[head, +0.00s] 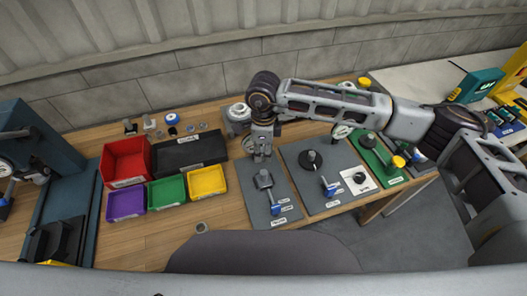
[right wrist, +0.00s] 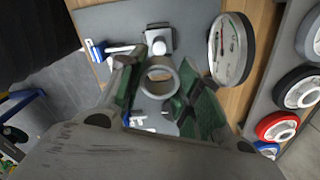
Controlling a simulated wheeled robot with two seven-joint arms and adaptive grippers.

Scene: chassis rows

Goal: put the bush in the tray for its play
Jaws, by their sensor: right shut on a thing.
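My right gripper (head: 262,152) hangs over the left grey plate on the bench. In the right wrist view its fingers (right wrist: 160,92) are shut on the bush (right wrist: 160,68), a short grey metal ring whose open bore faces the camera. In the head view the bush is too small to make out at the fingertips. To the left stand several trays: a red one (head: 104,166), a black one (head: 160,151), a purple one (head: 125,215), a green one (head: 182,200) and a yellow one (head: 223,190). Their labels are too small to read. My left gripper does not show.
The left grey plate (head: 291,208) carries a blue-handled clamp (head: 275,208). Another grey plate (head: 335,195), a dial gauge (right wrist: 230,48) and a green board (head: 390,175) stand nearby. Small parts and a blue ring (head: 171,118) lie behind the trays.

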